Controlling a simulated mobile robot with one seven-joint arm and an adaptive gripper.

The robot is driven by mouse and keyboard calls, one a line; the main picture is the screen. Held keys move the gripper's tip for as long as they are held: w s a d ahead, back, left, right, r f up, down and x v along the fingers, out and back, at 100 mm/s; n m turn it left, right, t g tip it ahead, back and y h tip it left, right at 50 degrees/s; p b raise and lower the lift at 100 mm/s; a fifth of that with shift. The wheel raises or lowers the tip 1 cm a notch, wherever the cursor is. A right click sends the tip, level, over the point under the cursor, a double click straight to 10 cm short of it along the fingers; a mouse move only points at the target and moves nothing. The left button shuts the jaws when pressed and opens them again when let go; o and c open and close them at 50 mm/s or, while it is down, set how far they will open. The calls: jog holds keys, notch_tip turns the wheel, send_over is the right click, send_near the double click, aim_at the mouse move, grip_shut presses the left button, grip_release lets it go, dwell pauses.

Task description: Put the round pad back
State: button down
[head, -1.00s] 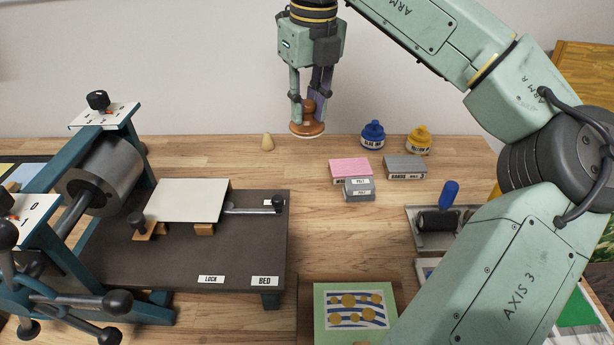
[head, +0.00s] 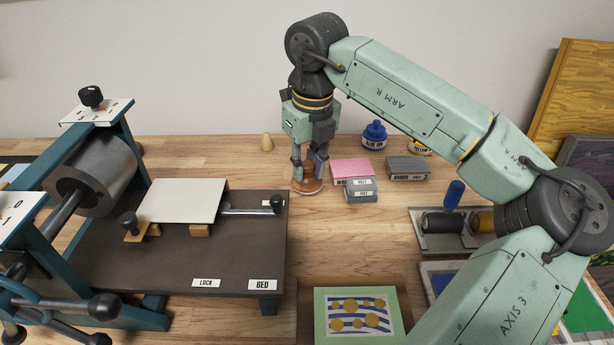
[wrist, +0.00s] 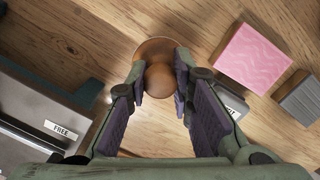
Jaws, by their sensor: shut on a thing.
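The round pad (head: 308,187) is a brown wooden disc with a knob. It is at table height, between the press bed and the pink block; I cannot tell whether it touches the table. My gripper (head: 309,170) points down over it and is shut on its knob. In the wrist view the knob of the round pad (wrist: 159,80) sits between the fingertips of my gripper (wrist: 160,82), and part of the disc shows behind it. The fingers hide the rest of the pad.
The press bed (head: 180,265) is left of the pad, with a handled bar (head: 245,211) along its right side. A pink block (head: 352,168) and grey blocks (head: 408,167) are close on the right.

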aim_at(307, 176)
jog(key=shift+f+p, duration=0.3)
jog(key=shift+f, duration=1.35)
jog(key=shift+f, duration=0.2)
jog(key=c, duration=1.4)
grip_release()
jog(key=shift+r, duration=0.15)
jog(key=r, duration=0.4)
jog(key=r+b, duration=0.1)
jog(key=r, duration=0.3)
jog(key=s+r+b, duration=0.1)
jog(key=r, duration=0.3)
jog(key=shift+d, duration=0.35)
